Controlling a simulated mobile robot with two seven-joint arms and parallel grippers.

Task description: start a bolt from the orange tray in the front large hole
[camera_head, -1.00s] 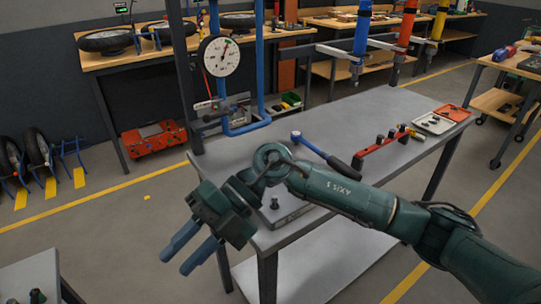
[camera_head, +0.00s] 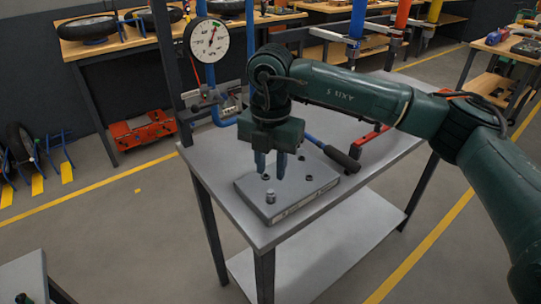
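A grey block (camera_head: 246,190) with several holes or studs on top lies at the near left end of the grey bench. A short grey stud or bolt (camera_head: 270,196) stands upright near its front corner. A small dark spot (camera_head: 266,177), hole or bolt head, lies behind it. My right gripper (camera_head: 271,168) points down over the block, its two blue fingers apart with a gap between them. I see no bolt between them. The orange tray is not visible; my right arm covers that part of the bench. My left gripper is out of view.
A dial gauge (camera_head: 208,40) on a blue post rises at the back left. The bench's right front is clear.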

